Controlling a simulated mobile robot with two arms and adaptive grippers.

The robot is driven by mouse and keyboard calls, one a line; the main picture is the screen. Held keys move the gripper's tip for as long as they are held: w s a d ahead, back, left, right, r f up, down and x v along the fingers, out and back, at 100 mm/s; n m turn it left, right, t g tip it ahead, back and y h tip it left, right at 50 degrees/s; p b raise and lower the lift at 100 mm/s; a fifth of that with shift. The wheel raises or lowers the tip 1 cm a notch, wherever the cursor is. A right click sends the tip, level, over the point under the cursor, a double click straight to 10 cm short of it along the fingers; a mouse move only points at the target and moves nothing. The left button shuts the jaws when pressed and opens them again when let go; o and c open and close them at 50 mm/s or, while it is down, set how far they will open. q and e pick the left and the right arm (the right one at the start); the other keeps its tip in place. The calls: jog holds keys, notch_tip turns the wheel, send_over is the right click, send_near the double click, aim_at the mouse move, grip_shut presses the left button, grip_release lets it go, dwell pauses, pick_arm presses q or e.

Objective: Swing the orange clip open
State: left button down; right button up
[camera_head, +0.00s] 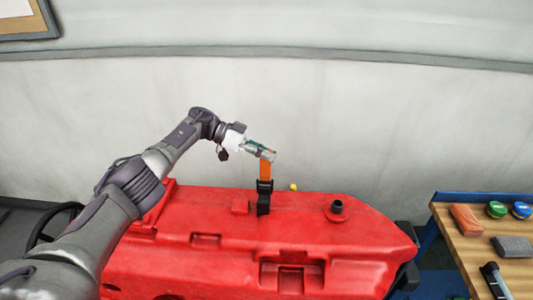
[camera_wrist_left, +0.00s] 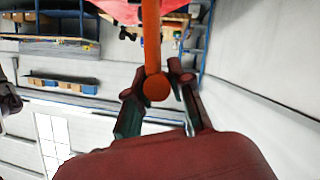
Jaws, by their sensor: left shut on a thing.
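The orange clip (camera_head: 265,170) stands upright above its black mount (camera_head: 263,198) on top of the red tank (camera_head: 200,235). My left gripper (camera_head: 266,153) is at the clip's upper end and is shut on it. In the left wrist view the clip (camera_wrist_left: 152,45) runs up from between the two fingers of my left gripper (camera_wrist_left: 158,88), with its rounded end between them. The fingers partly hide the clip's top in the head view. My right gripper is not in view.
A black spout (camera_head: 337,207) and a small yellow knob (camera_head: 293,187) stand on the tank to the right of the clip. A wooden table (camera_head: 466,250) at the right carries a brick-like block, two round tins and other items. A pale wall is behind.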

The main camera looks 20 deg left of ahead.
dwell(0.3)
pick_arm(q)
jog(key=c, duration=1)
grip_release()
jog(key=shift+w, duration=0.1)
notch_tip(320, 180, up, 10)
jog(key=shift+f, duration=0.1)
jog(key=shift+a, duration=0.1)
